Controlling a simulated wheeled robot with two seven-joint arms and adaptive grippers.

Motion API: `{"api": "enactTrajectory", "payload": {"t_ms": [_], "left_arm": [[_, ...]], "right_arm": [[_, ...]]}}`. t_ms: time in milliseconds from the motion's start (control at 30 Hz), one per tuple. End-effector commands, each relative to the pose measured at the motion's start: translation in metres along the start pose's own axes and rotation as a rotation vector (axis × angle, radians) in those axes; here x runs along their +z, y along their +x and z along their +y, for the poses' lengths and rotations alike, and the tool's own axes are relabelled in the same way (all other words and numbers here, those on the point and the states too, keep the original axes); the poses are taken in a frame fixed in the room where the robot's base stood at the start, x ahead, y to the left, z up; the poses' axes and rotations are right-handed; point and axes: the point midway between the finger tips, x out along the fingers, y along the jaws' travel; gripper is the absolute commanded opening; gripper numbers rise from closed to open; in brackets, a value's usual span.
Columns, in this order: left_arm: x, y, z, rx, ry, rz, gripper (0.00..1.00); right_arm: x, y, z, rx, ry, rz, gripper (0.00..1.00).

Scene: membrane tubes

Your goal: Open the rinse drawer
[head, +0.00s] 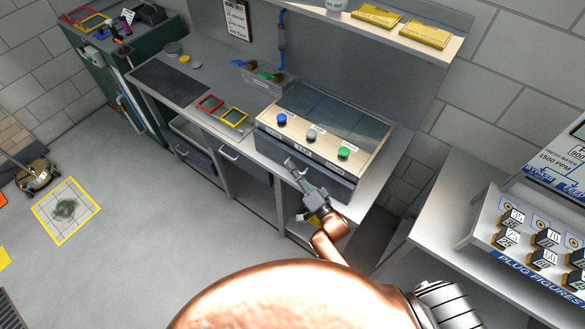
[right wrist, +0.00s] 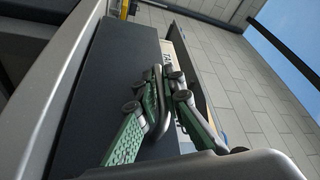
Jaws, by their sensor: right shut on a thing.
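The drawer under the panel with the knobs has a dark grey front (head: 335,186), in the upper middle of the head view. My right gripper (head: 294,168) is at this front, coming from below. In the right wrist view, its green-padded fingers (right wrist: 160,100) are shut on a grey bar handle (right wrist: 163,125) that stands out from the dark front (right wrist: 112,75). The gripper hides most of the handle in the head view. I cannot tell how far the drawer stands out, and its inside is not visible. My left gripper is not in view.
Above the drawer is a panel with a blue knob (head: 281,120), a grey knob (head: 311,134) and a green knob (head: 344,153). Red and yellow frames (head: 234,117) lie left on the bench. A white side table (head: 450,210) stands right.

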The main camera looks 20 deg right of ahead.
Motion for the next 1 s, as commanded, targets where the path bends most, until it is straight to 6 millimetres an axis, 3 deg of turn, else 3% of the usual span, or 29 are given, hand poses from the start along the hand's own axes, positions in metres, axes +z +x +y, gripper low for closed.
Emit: {"api": "enactTrajectory", "payload": {"t_ms": [167, 400, 533, 700, 967, 1000], "left_arm": [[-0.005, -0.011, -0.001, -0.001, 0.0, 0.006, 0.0], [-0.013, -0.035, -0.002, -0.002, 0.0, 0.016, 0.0], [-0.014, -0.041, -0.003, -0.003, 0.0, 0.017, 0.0], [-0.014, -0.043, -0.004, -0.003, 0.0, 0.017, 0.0], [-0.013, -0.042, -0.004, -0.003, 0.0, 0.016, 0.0], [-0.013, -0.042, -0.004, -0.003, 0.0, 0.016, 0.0]], "right_arm": [[0.018, -0.007, -0.015, 0.0, 0.005, 0.0, 0.0], [0.072, -0.028, -0.053, 0.003, 0.006, -0.001, 0.0], [0.093, -0.037, -0.066, 0.001, 0.002, 0.0, 0.0], [0.105, -0.041, -0.073, 0.0, 0.0, 0.001, 0.0], [0.105, -0.041, -0.073, -0.001, -0.001, 0.001, 0.0], [0.105, -0.041, -0.073, -0.001, -0.001, 0.001, 0.09]]}}
